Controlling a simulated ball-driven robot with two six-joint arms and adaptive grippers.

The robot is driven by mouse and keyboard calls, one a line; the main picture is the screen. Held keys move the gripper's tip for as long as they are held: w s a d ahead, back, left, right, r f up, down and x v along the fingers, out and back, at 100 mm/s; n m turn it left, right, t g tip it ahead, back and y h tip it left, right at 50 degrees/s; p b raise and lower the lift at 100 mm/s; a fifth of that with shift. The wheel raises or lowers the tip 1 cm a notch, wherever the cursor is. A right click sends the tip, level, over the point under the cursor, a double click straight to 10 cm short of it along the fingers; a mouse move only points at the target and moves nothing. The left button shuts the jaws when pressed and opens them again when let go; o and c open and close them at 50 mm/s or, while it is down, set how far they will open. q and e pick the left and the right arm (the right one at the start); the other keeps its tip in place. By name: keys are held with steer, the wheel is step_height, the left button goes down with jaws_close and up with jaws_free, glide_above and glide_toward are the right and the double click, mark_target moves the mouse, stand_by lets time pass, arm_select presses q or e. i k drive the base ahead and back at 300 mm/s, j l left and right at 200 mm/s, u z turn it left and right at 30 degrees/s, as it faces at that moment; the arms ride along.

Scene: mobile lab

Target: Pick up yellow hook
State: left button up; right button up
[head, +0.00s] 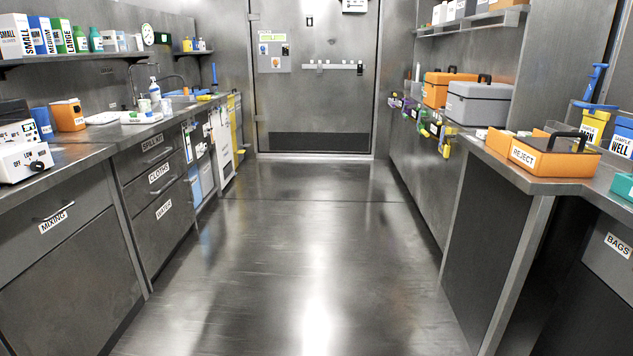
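A row of small coloured hook-like pieces runs along the right wall, just below the counter edge. A yellow piece (424,131) hangs in this row toward its near end. Another yellow piece (443,136), with dark parts, sits just nearer to me. At this distance I cannot tell which one is the yellow hook. Purple and green pieces sit farther along the row. Neither of my grippers shows in the head view.
The metal floor (300,250) is clear up to the closed door (318,80). Drawers and a counter line the left. On the right, a projecting counter holds an orange REJECT box (560,158). Grey (478,103) and orange cases stand farther back.

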mark_target(447, 148)
steer(key=i+j+u, duration=0.1)
steer(key=i, duration=0.8)
steer(key=i+j+u, duration=0.1)
steer(key=i, duration=0.75)
steer(key=i+j+z, duration=0.15)
steer(key=i+z, duration=0.35)
steer(key=i+j+z, duration=0.3)
steer(key=i+z, duration=0.15)
steer(key=i+j+z, duration=0.7)
steer(key=j, duration=0.15)
steer(key=i+j+z, duration=0.2)
steer(key=j, duration=0.2)
steer(key=k, duration=0.1)
